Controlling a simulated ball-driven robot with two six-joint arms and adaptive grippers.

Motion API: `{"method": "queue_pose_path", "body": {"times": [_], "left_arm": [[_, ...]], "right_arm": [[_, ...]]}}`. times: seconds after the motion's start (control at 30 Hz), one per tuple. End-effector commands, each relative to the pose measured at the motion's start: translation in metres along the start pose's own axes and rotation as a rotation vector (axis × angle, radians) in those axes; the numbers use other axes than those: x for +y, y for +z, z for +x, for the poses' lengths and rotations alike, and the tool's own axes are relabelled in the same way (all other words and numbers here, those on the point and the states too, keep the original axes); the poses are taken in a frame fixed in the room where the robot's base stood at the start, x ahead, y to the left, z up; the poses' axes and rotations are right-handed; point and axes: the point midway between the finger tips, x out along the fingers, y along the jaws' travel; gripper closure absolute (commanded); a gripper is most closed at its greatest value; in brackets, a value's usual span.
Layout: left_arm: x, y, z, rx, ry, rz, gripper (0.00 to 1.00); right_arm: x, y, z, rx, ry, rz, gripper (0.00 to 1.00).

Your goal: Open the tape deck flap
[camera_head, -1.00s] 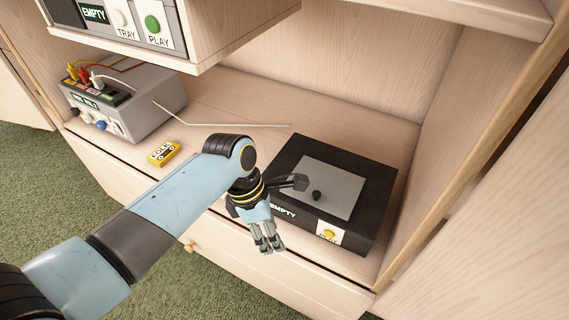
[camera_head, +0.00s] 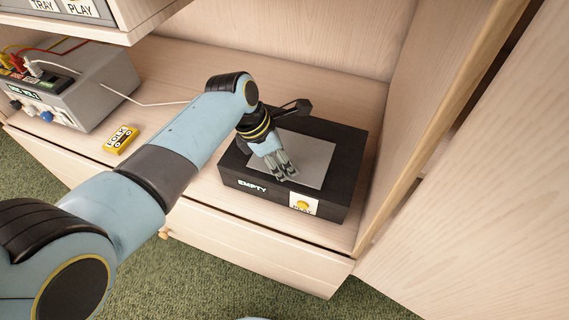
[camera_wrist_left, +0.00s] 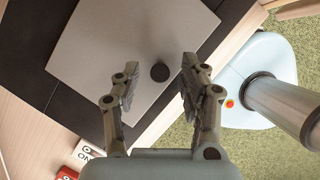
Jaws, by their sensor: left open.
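The tape deck (camera_head: 245,195) is a black box on the wooden shelf, with an "EMPTY" display and a yellow button on its front. Its grey flap (camera_head: 318,158) lies flat and closed on top. In the left wrist view the flap (camera_wrist_left: 100,50) carries a small dark round knob (camera_wrist_left: 159,72). My left gripper (camera_head: 288,177) is over the flap, pointing down; in the head view it hides the knob. In the wrist view the open fingers (camera_wrist_left: 155,97) appear on either side of the knob, apart from it. My right gripper is not in view.
A yellow cassette (camera_head: 121,139) lies on the shelf left of the deck. A grey mixer (camera_head: 80,90) with cables stands farther left. An upper cabinet (camera_head: 130,20) overhangs at upper left. The shelf's side wall (camera_head: 400,120) rises close to the deck's right.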

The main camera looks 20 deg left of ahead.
Motion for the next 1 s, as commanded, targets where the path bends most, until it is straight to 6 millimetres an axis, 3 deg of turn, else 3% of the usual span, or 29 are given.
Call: {"method": "queue_pose_path", "body": {"times": [0.37, 0.7, 1.0], "left_arm": [[0.0001, 0.0007, 0.0085, 0.000, 0.001, 0.001, 0.57], [0.0002, 0.0003, 0.0084, 0.000, 0.001, 0.000, 0.99], [0.0000, 0.0001, 0.0085, 0.000, 0.001, 0.001, 1.00]], "right_arm": [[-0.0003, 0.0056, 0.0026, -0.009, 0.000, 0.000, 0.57], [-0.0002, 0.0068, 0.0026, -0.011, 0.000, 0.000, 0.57], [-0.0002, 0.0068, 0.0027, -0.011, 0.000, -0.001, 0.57]]}}
